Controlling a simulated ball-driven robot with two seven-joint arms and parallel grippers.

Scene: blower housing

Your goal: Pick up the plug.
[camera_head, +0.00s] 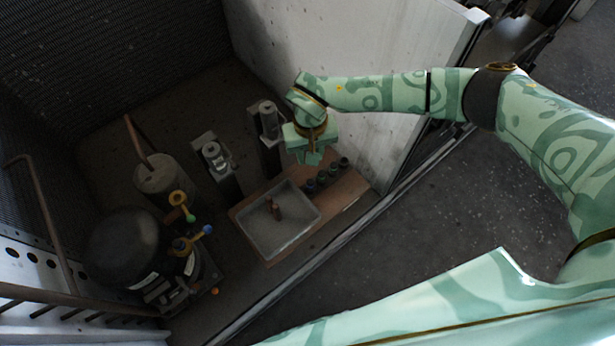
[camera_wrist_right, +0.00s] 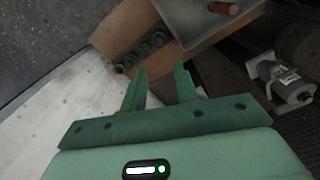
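A small brown, copper-coloured piece (camera_head: 276,211), which may be the plug, stands in a grey tray (camera_head: 262,240). It also shows at the top edge of the right wrist view (camera_wrist_right: 222,8), partly cut off. Several small dark round pieces (camera_head: 322,177) stand in a row on the board beside the tray; they also show in the right wrist view (camera_wrist_right: 140,50). I cannot tell for sure which is the plug. My right gripper (camera_head: 312,160) is above and behind that row, pointing down. In the wrist view its fingers (camera_wrist_right: 160,78) are apart with nothing between them. My left gripper is out of view.
The tray sits on a brown board (camera_head: 347,190). Two grey posts with cylinders (camera_head: 215,158) (camera_head: 268,120) stand behind it. A black compressor (camera_head: 122,245) and coloured valves stand at left. A pale wall panel (camera_head: 350,60) rises close to my right arm.

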